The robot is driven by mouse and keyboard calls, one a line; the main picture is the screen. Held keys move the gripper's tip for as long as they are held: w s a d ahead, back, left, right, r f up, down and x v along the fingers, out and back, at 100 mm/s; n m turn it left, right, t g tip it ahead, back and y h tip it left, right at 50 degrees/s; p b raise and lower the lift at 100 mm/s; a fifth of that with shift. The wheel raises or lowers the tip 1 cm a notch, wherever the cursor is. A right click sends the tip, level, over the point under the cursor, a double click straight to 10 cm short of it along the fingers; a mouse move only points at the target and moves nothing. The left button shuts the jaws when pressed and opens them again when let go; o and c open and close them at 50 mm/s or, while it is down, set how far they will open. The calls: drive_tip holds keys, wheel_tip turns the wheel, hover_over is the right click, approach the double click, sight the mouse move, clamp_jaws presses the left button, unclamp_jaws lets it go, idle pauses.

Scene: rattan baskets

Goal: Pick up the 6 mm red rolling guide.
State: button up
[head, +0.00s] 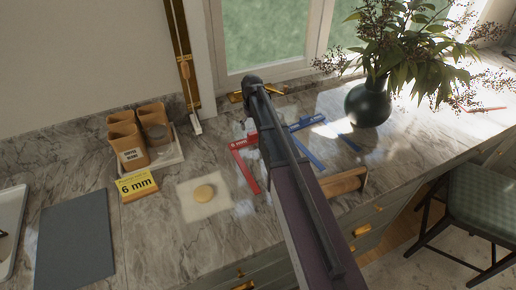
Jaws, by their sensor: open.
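The red rolling guide (245,168) lies on the marble worktop, partly beside and partly behind my arm. Its upper bar carries white lettering that reads 6 mm. The arm crosses the picture from the lower right and covers the area just right of the guide. I cannot make out my gripper's fingers; they appear hidden by the arm. A yellow card (137,185) marked 6 mm stands at the left.
Blue guides (310,154) and a wooden piece (345,181) lie right of the arm. A dark vase (368,104) with branches stands farther right. Brown containers (128,140) on a tray and a grey mat (75,240) are left.

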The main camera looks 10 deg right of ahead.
sight(254, 133)
idle(0.3)
drive_tip(key=shift+d+f+b, duration=0.15)
drive_tip(key=shift+f+b, duration=2.45)
drive_tip(key=shift+c, duration=0.2)
drive_tip(key=c, duration=1.1)
